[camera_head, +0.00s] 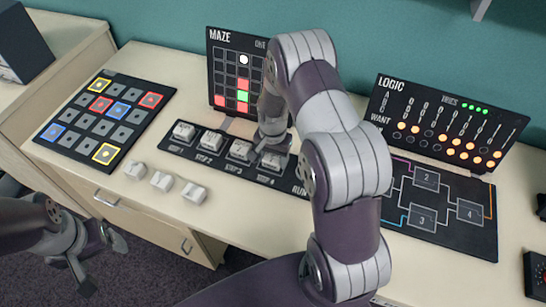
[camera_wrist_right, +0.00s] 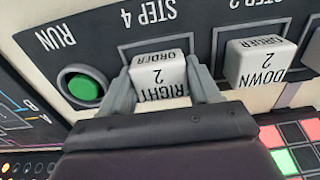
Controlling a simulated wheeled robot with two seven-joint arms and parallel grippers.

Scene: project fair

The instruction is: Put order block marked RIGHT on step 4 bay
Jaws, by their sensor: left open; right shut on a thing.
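The white order block marked RIGHT (camera_wrist_right: 160,84) is between the fingers of my right gripper (camera_wrist_right: 163,88) in the right wrist view. In the head view the block (camera_head: 274,161) is partly hidden by the right gripper (camera_head: 272,146). It is at the step 4 bay (camera_wrist_right: 128,50), whose outline shows around it; I cannot tell whether it is fully seated. Steps 1 to 3 of the black order strip (camera_head: 226,173) each hold a white block. My left gripper (camera_head: 105,265) is open and empty, low at the left, in front of the table.
Three loose white blocks (camera_head: 161,181) lie in front of the strip. A green RUN button (camera_wrist_right: 83,86) is beside step 4. A block marked DOWN (camera_wrist_right: 255,65) is beside it. The maze panel (camera_head: 222,62) stands behind; the logic panel (camera_head: 395,97) is at right.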

